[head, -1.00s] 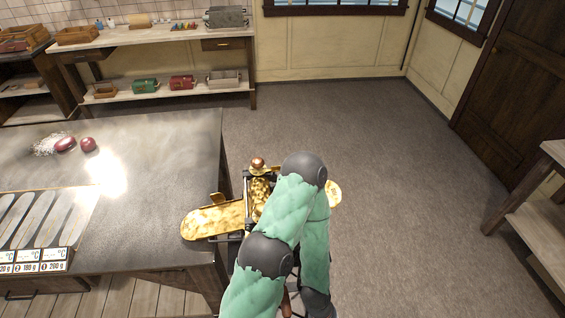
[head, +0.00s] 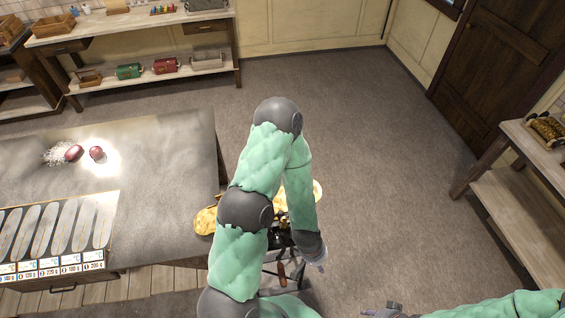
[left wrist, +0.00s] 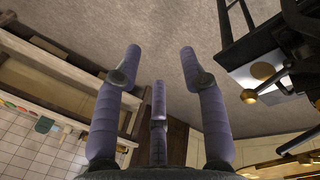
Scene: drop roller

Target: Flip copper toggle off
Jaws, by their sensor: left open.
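The gold-and-black machine (head: 207,220) stands at the right end of the grey-topped table, mostly hidden behind my left arm in the head view. A reddish-brown handle (head: 282,273) hangs below it. In the left wrist view, the machine's dark frame (left wrist: 285,45) is at the upper right, with a brass ball knob (left wrist: 249,96) on a rod. I cannot tell which part is the copper toggle. My left gripper (head: 318,264) is right of the machine; its fingers (left wrist: 160,62) are spread, empty and apart from the knob. My right gripper (head: 384,311) is at the bottom edge, its fingers unclear.
A shelf unit (head: 130,30) stands along the back wall. Another shelf (head: 520,200) stands at the right. The floor between (head: 370,160) is clear.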

